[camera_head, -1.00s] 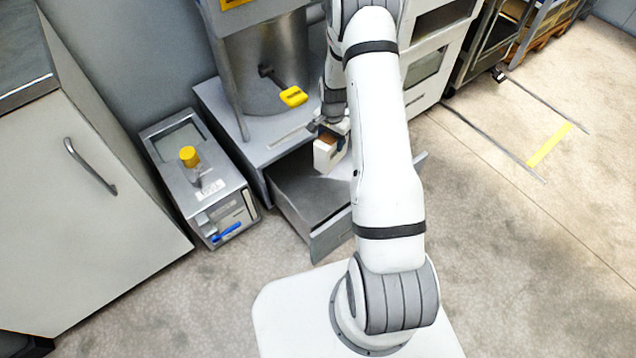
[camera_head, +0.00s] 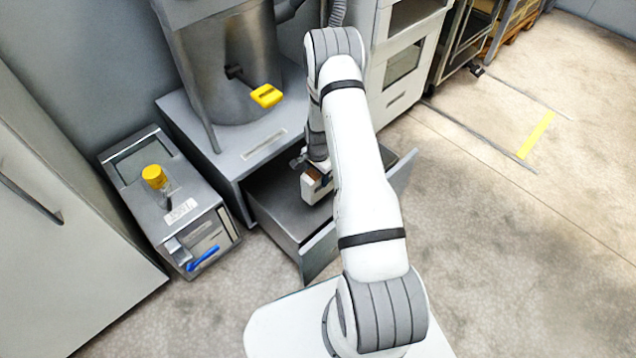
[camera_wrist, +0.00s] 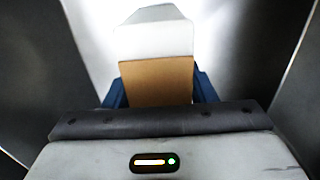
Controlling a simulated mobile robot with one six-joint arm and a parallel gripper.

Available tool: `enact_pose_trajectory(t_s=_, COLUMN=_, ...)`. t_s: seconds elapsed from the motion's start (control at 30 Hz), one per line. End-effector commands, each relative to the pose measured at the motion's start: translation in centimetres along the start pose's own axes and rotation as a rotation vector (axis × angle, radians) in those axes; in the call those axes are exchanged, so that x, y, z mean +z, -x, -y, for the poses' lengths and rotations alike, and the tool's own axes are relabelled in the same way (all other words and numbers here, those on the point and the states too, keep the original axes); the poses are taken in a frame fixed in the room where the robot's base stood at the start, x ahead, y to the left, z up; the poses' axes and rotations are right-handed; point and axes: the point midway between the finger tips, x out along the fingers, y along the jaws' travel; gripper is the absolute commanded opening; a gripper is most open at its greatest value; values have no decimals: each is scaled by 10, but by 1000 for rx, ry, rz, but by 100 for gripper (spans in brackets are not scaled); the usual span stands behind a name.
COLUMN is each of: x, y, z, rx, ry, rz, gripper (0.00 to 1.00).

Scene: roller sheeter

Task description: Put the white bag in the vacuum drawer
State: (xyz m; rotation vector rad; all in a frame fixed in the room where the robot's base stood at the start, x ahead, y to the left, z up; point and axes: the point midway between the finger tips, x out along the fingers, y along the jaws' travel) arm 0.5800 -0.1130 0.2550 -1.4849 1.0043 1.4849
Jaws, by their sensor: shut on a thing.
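The white bag (camera_head: 313,188) has a brown band and hangs in my gripper (camera_head: 312,168), over the open drawer (camera_head: 278,207) in the base of the machine. In the wrist view the bag (camera_wrist: 153,38) shows its white top and its brown part, between the blue fingers of my gripper (camera_wrist: 157,88). My gripper is shut on it. A bright pale surface lies beyond the bag, with dark walls on both sides. My arm hides the drawer's right part. I cannot tell whether the bag touches the drawer's floor.
A metal cylinder with a yellow handle (camera_head: 266,96) stands above the drawer. A small metal machine with a yellow knob (camera_head: 154,176) and a blue lever (camera_head: 203,258) stands to the left. A pale cabinet (camera_head: 60,230) fills the far left. Open floor lies to the right.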

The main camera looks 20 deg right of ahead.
Motion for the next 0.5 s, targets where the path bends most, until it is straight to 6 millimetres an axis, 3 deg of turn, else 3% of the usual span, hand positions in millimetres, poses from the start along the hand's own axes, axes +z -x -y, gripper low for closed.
enact_pose_trajectory(t_s=0.2, x=1, y=-32, z=0, rx=1, ry=3, rz=1, gripper=26)
enact_pose_trajectory(t_s=0.5, x=2, y=-32, z=1, rx=0, ry=4, rz=0, gripper=26)
